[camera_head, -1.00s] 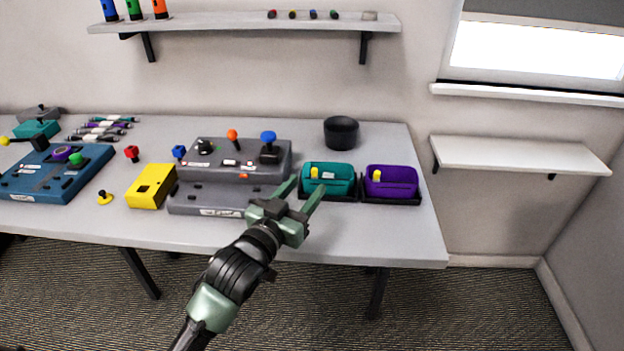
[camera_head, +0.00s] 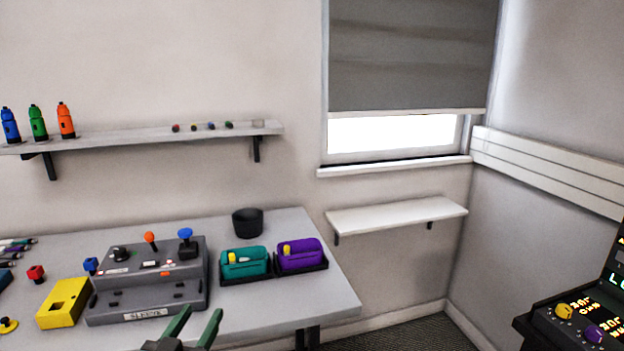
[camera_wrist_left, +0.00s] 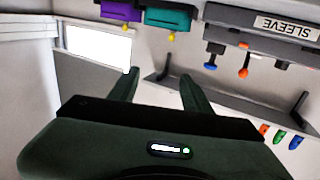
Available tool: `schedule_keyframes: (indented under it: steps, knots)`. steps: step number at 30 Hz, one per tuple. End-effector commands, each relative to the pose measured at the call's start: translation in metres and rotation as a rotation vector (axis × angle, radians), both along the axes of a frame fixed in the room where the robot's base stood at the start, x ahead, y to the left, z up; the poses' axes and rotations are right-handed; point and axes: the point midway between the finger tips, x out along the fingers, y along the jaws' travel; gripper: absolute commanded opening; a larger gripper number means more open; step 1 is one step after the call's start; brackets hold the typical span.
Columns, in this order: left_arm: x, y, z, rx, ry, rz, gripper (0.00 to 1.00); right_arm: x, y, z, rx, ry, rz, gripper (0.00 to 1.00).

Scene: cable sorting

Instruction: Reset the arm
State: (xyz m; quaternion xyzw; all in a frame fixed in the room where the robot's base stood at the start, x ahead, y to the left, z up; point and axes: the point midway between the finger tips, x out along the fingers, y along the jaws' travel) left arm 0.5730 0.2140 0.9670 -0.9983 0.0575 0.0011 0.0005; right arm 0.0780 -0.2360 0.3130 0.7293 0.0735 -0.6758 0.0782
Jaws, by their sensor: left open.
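My left gripper (camera_head: 194,328) shows at the bottom edge of the head view, with only its two green fingers and a bit of the palm in frame. It is open and empty, in front of the table's front edge and the grey control box (camera_head: 150,275). In the left wrist view the two fingers (camera_wrist_left: 160,88) stand apart with nothing between them. My right gripper is in neither view.
The table (camera_head: 325,295) also carries a yellow box (camera_head: 64,303) and a black bowl (camera_head: 247,222). A wall shelf (camera_head: 150,137) holds bottles and small items. A lower white shelf (camera_head: 396,216) is empty. A dark arcade-like machine (camera_head: 580,318) stands at the right.

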Motion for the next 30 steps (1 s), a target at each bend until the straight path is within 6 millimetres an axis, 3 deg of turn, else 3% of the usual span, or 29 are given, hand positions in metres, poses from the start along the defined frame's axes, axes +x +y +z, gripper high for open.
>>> schedule_keyframes:
  steps: [2,11,17,23,26,30]
  knots:
    - [0.002,0.001,-0.008,0.002,0.015,0.002,0.48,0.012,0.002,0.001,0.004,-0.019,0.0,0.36]
    - [0.008,0.005,-0.059,0.015,0.104,0.014,0.48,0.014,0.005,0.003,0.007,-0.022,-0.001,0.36]
    - [0.009,0.009,-0.114,0.03,0.2,0.025,0.48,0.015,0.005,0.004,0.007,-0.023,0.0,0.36]
    - [-0.001,0.015,-0.199,0.054,0.347,0.037,0.48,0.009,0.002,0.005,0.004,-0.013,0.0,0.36]
    - [-0.019,0.018,-0.263,0.072,0.46,0.041,0.48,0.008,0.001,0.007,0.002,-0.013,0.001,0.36]
    - [-0.065,0.022,-0.361,0.103,0.639,0.041,0.48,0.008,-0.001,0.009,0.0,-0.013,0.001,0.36]
